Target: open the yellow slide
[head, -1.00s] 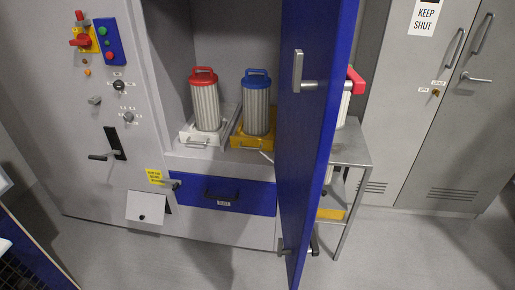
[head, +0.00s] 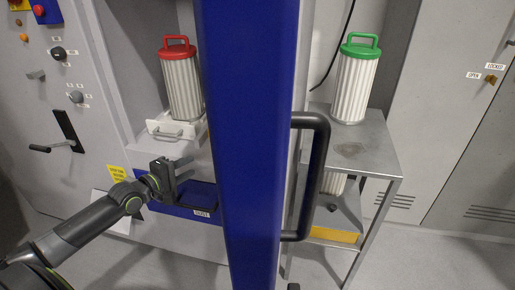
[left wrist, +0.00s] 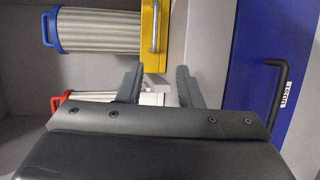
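The yellow slide (left wrist: 151,62) shows at the top of the left wrist view, with a metal handle (left wrist: 155,28) on its front. A pleated filter with a blue cap (left wrist: 98,32) sits on it. In the head view the blue door hides this slide and filter. My left gripper (head: 172,172) is in front of the cabinet, below the white slide (head: 160,130). Its two fingers (left wrist: 158,86) are apart with nothing gripped; part of the white slide shows beyond them. The yellow slide lies beyond and above the fingers in the left wrist view. My right gripper is out of view.
The blue door (head: 248,150) with a black handle (head: 318,175) stands open to the right of my left gripper. A red-capped filter (head: 183,85) sits on the white slide. A blue drawer (head: 196,203) is below. A metal cart (head: 350,150) holds a green-capped filter (head: 355,85).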

